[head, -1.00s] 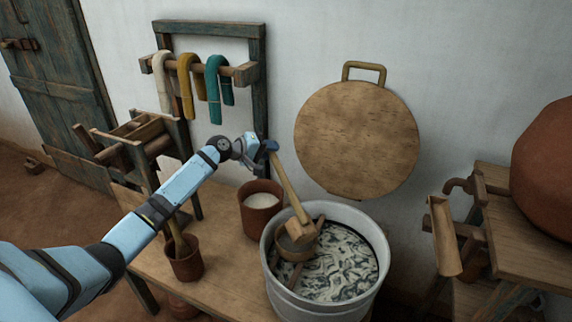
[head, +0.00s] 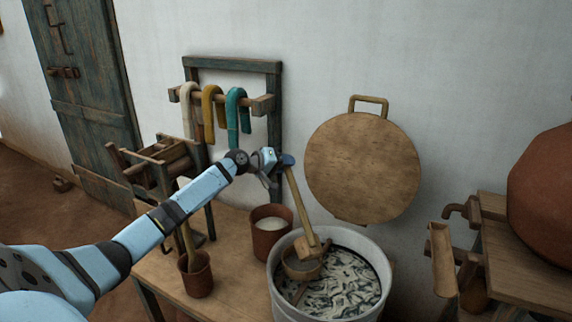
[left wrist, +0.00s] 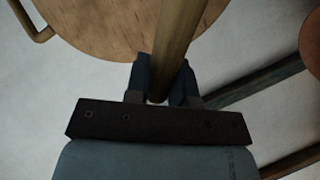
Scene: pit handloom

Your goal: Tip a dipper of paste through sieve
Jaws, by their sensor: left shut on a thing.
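My left gripper (head: 280,160) is shut on the upper end of the dipper's long wooden handle (head: 301,206). The left wrist view shows the handle (left wrist: 178,40) between the two fingers (left wrist: 162,88). The dipper's wooden head (head: 313,248) hangs at the lower end, over or at the sieve; whether they touch is unclear, and the inside of the head is hidden. The small round brown sieve (head: 302,270) sits at the left of the grey tub (head: 278,292), which holds pale yarn in dark liquid (head: 345,285). A terracotta pot (head: 269,243) of white paste stands left of the tub. My right gripper is out of view.
A smaller brown pot (head: 197,281) with a stick stands on the wooden bench (head: 237,275). A rack (head: 231,64) with white, yellow and teal hanks is behind. A round wooden lid (head: 363,168) leans against the wall. A table (head: 525,270) with a large clay jar (head: 545,190) is at right.

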